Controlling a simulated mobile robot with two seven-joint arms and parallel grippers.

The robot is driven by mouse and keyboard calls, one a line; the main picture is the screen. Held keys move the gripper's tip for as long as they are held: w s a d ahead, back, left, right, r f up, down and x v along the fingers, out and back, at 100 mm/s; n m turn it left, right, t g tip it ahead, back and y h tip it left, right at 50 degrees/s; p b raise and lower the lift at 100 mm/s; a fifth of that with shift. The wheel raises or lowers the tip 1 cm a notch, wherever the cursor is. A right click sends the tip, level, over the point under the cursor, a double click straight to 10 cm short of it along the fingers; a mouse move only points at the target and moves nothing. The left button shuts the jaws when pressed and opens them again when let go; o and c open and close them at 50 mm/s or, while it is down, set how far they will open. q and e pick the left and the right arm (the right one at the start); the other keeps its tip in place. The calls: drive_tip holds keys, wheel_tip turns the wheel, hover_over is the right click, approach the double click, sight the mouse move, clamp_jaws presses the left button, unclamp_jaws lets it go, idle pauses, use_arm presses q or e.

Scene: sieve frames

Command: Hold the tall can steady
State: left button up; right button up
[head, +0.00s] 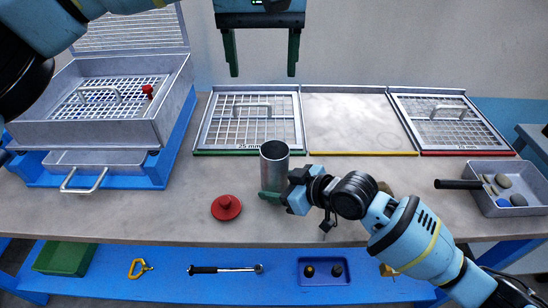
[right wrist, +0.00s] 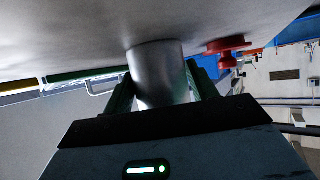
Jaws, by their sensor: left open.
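The tall can (head: 274,168) is a grey metal cylinder with an open top. It stands upright near the middle of the table. My right gripper (head: 272,195) reaches in from the right, low on the can. In the right wrist view the can (right wrist: 158,72) sits between its green fingers (right wrist: 160,88), which appear to press on both sides. My left gripper (head: 262,73) hangs open and empty above and behind the can, its two green fingers pointing down.
A red knobbed disc (head: 226,208) lies just left of the can. Behind are sieve frames (head: 249,121) and a bare panel (head: 346,124). A sieve box (head: 180,104) stands left. A tray of stones (head: 482,203) stands right. A lower blue shelf (head: 222,283) holds tools.

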drive_tip(key=o, duration=0.4)
drive_tip(key=v, duration=1.2)
drive_tip(key=shift+s, duration=0.1)
